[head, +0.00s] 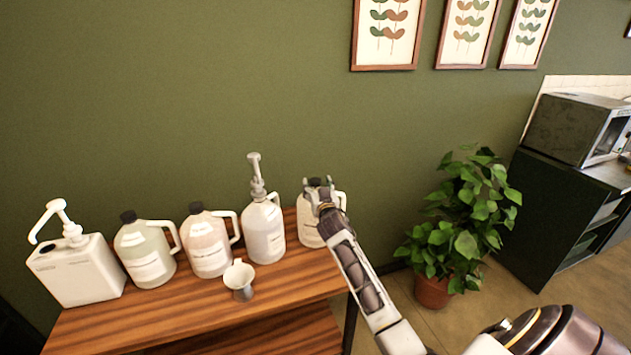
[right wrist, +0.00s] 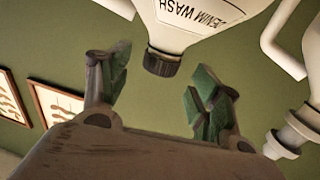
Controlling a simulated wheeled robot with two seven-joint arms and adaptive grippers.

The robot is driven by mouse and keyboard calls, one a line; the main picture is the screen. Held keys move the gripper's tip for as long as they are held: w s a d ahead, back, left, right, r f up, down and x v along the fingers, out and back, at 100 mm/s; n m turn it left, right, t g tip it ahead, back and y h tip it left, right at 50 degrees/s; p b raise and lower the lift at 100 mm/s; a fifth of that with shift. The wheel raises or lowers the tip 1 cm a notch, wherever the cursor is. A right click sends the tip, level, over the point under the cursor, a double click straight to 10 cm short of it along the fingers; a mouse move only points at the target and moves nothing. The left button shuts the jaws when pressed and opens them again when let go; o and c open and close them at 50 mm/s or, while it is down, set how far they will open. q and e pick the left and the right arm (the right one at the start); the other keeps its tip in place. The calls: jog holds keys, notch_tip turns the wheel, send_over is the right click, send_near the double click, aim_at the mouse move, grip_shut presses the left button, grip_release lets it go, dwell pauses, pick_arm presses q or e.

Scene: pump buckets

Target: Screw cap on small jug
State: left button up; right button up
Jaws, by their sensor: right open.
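A pale jug (head: 309,228) with a black cap (head: 314,182) stands at the right end of the wooden table. In the right wrist view, the jug (right wrist: 190,20) appears upside down, its label reads "DENIM WASH", and its black cap (right wrist: 161,64) is on the neck. My right gripper (head: 322,192) is at the cap's height and hides part of the jug. In the wrist view, its green-padded fingers (right wrist: 160,85) are open, with the cap showing in the gap between them; I cannot tell whether they touch it. My left gripper is out of view.
Left of this jug stand a white jug with a pump (head: 264,230), a pinkish jug (head: 208,245), a greenish jug (head: 146,255) and a boxy white pump container (head: 78,272). A small funnel-like cup (head: 240,280) stands at the front of the table (head: 200,315). A plant (head: 455,220) is further right.

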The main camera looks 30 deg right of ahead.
aim_at(316, 183)
jog(key=shift+x, duration=1.95)
jog(key=c, duration=1.2)
jog(key=o, duration=1.1)
jog(key=shift+o, duration=0.2)
jog(key=shift+s+a, duration=0.1)
jog(key=shift+s, duration=0.05)
jog(key=v, duration=1.1)
jog(key=shift+s, duration=0.35)
jog(key=shift+a+f, duration=0.1)
jog(key=shift+a, duration=0.05)
